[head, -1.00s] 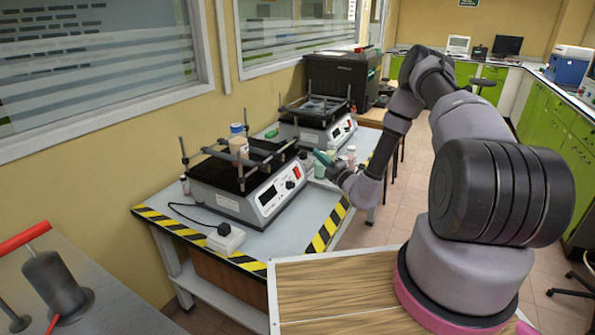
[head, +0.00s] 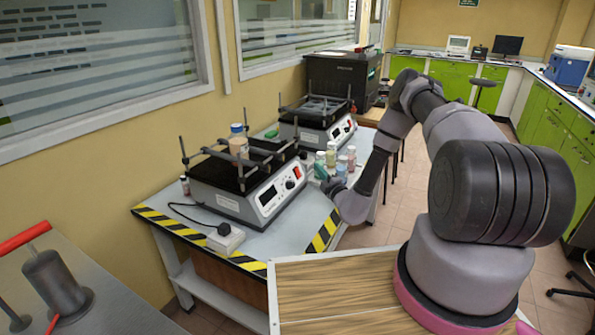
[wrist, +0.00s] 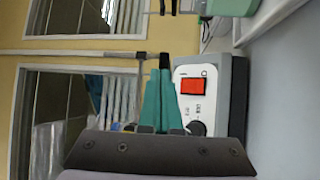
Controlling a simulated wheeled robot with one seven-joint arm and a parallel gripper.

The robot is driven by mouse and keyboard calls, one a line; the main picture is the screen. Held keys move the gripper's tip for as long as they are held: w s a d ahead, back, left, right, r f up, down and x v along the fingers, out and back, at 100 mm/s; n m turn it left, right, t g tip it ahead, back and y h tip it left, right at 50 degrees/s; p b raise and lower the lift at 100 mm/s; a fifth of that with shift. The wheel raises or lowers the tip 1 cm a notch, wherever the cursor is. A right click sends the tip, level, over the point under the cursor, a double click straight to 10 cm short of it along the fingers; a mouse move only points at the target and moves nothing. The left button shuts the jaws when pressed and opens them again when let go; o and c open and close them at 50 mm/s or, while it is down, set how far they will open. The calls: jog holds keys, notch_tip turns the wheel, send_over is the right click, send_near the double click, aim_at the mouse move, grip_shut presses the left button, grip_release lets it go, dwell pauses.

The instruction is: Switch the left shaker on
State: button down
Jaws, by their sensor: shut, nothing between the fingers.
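The left shaker (head: 222,188) stands on the near part of the bench, a dark machine with a white front panel. Its red switch (head: 297,172) is at the panel's right end, with a black knob (head: 290,184) beside it. The wrist view shows the red switch (wrist: 193,87) and the knob (wrist: 196,128) close up. My gripper (head: 323,182) is just right of the panel. Its teal fingers (wrist: 165,75) are shut and empty, and overlap the panel's edge beside the switch in the wrist view. I cannot tell whether they touch it, nor the switch's position.
A bottle (head: 238,142) stands on the left shaker's platform between clamp bars. A second shaker (head: 313,132) stands behind. Several small bottles (head: 341,168) stand on the bench close behind my gripper. A white power socket block (head: 226,238) lies at the bench's front.

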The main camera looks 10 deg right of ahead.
aim_at(298, 173)
jog(key=shift+w+a+f, duration=0.35)
jog(key=shift+w+a, duration=0.2)
jog(key=shift+a, duration=0.2)
jog(key=shift+w+a+f, duration=0.35)
jog(key=shift+w+a, duration=0.2)
jog(key=shift+a, duration=0.15)
jog(key=shift+w+a+f, duration=0.35)
jog(key=shift+w+a, duration=0.2)
jog(key=shift+a, duration=0.2)
jog(key=shift+a, duration=0.1)
dwell(0.4)
jog(key=shift+w+a+f, duration=0.15)
jog(key=shift+w+a, duration=0.1)
